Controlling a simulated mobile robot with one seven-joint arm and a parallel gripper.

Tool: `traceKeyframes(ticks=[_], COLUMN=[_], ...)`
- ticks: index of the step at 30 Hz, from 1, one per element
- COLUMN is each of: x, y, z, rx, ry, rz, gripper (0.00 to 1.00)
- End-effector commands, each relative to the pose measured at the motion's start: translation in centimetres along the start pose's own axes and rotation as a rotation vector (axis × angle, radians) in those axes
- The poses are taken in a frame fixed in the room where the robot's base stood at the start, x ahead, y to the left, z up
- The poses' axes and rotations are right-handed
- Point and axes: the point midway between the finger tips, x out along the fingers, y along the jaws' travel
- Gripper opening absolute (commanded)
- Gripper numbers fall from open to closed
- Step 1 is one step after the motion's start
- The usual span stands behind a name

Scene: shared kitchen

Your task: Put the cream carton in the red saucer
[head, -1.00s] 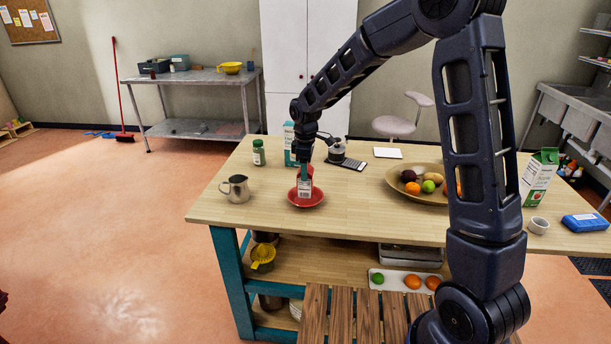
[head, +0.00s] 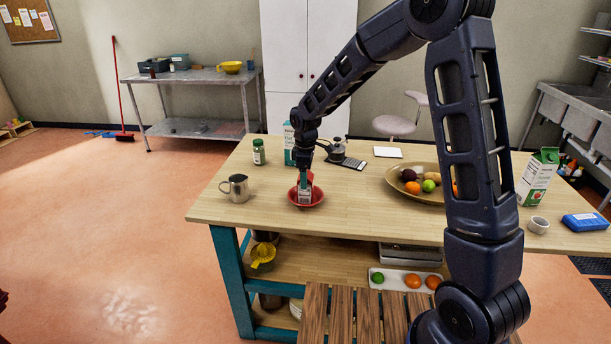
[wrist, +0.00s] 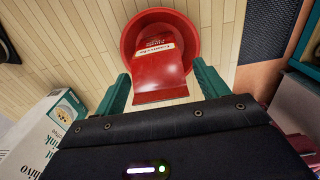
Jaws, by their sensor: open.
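The small red cream carton (head: 305,197) with a white label stands in the red saucer (head: 316,200) on the wooden table. In the wrist view, the carton (wrist: 160,68) is within the round rim of the saucer (wrist: 191,30), its near end toward me. My gripper (head: 305,182) is over the carton. In the wrist view, the two green fingers of my gripper (wrist: 160,88) are open, one on each side of the carton's near end, with a gap visible on both sides. The carton's base is partly hidden.
A metal jug (head: 236,188) stands left of the saucer. A green-lidded jar (head: 259,152) and a tall white-and-teal carton (head: 289,146) stand behind. A moka pot (head: 337,150) and a fruit bowl (head: 418,195) are to the right. The table's front is clear.

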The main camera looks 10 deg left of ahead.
Motion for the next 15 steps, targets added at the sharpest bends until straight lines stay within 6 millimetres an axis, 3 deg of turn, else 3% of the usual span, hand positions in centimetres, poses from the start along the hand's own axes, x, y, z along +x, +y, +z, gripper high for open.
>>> traceKeyframes(ticks=[5,15], x=[-1.4,-7.7], y=[0.1,0.1], z=[0.0,0.0], rx=[0.0,0.0], ry=[0.002,0.002], rz=[0.003,0.003], gripper=[0.73,0.73])
